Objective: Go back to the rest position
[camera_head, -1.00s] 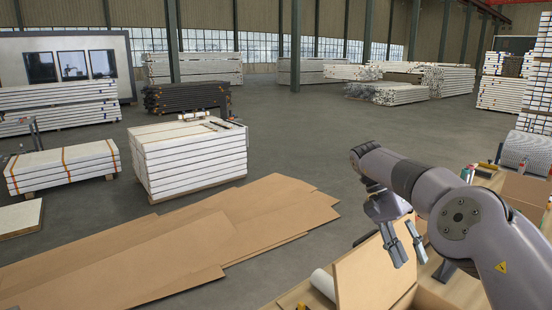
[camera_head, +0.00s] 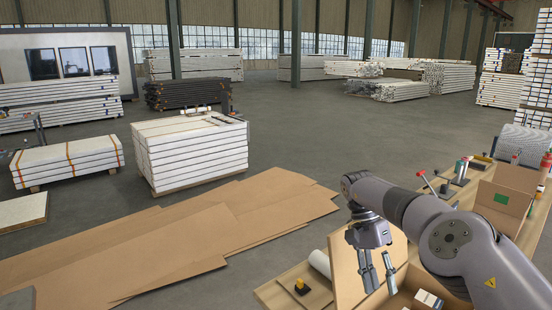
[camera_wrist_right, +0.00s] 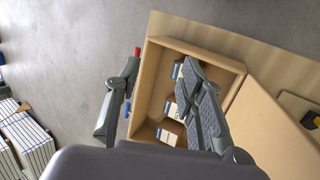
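My right gripper (camera_head: 381,272) hangs down over the open cardboard box (camera_head: 347,262) at the lower right of the head view. In the right wrist view the gripper (camera_wrist_right: 155,110) has its two fingers wide apart with nothing between them held. The cardboard box (camera_wrist_right: 207,59) lies beneath it, with small white-and-blue labelled packs (camera_wrist_right: 168,132) inside. The right finger hides part of the box. My left gripper is not in view.
A wooden table (camera_head: 283,293) carries a white roll (camera_head: 319,262), a yellow-black knob (camera_head: 300,286), a red-handled tool (camera_head: 428,182) and another open box (camera_head: 516,178). Flat cardboard (camera_head: 160,240) lies on the floor.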

